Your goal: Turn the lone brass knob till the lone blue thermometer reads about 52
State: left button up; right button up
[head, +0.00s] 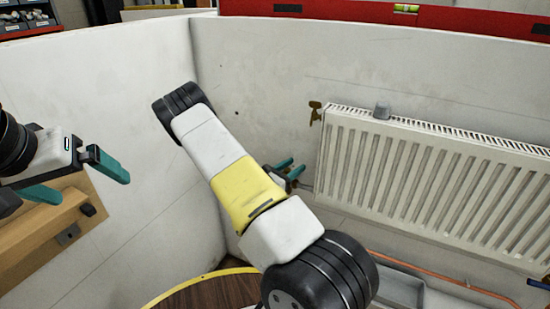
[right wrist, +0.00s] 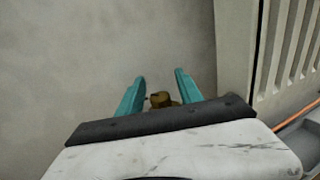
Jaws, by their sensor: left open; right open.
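A brass fitting (head: 315,111) sits at the radiator's upper left corner in the head view. In the right wrist view a brass knob (right wrist: 162,98) shows low between the fingers; I cannot tell whether it is that same fitting or whether the fingers touch it. My right gripper (head: 296,167) is open, just left of the radiator and lower than the brass fitting. Its teal fingers also show in the right wrist view (right wrist: 160,75). My left gripper (head: 94,190) is open and empty at the far left. I cannot make out a blue thermometer or any reading.
A copper pipe (head: 450,279) runs below. A wooden block (head: 45,235) is near my left gripper. A red spirit level (head: 450,17) lies along the wall top.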

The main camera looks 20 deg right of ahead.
grip_shut()
jog(key=shift+m+g, duration=0.4)
jog(key=shift+g, duration=0.2)
jog(key=shift+s+m+g, duration=0.35)
jog(key=shift+m+g, duration=1)
jog(key=shift+g, duration=0.7)
jog(key=shift+s+m+g, duration=0.4)
jog(key=shift+m+g, duration=0.9)
jog(key=shift+g, duration=0.7)
jog(key=shift+s+m+g, duration=0.35)
jog(key=shift+m+g, duration=1)
jog(key=shift+g, duration=0.7)
grip_release()
